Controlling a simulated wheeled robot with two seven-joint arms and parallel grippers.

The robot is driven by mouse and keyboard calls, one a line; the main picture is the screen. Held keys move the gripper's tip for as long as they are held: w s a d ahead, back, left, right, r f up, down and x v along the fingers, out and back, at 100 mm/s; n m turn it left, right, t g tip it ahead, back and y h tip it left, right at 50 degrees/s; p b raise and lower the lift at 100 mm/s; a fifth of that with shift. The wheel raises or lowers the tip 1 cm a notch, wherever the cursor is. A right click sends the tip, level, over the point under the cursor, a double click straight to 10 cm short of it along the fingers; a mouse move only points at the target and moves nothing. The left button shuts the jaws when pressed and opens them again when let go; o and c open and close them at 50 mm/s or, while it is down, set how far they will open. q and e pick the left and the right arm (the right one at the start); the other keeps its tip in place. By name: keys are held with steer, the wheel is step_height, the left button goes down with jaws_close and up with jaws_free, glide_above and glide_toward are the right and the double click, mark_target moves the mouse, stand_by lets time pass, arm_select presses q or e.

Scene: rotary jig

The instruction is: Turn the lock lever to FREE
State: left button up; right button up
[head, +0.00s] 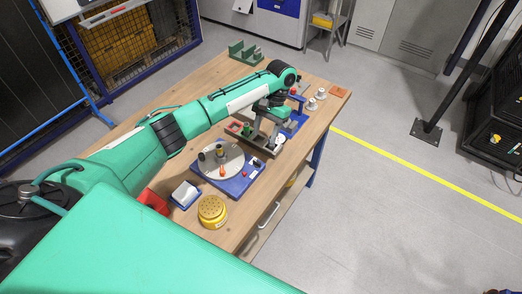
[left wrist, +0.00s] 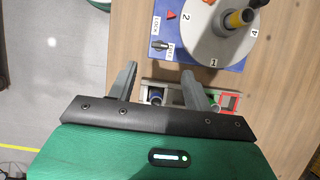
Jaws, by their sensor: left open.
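The rotary jig is a blue base (head: 238,186) with a grey round disc (head: 231,164) on the wooden table. In the left wrist view the disc (left wrist: 206,48) carries numbers and a yellow-and-black post. The small dark lock lever (left wrist: 160,44) sits on the blue base beside the printed words LOCK and FREE. It lies roughly crosswise in that view, close to the FREE label; its exact setting is hard to tell. My left gripper (left wrist: 160,69) is open and empty, its fingertips apart from the lever. My right gripper is not in view.
A yellow round container (head: 212,211) and a blue bin with white contents (head: 185,194) stand near the jig. A green fixture (head: 245,53) is at the table's far end. White cylindrical parts (head: 320,94) stand at the right edge. Small red and green parts lie under my left gripper.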

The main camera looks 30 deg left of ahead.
arm_select(q)
steer(key=shift+v, duration=1.6)
steer(key=shift+f, duration=0.1)
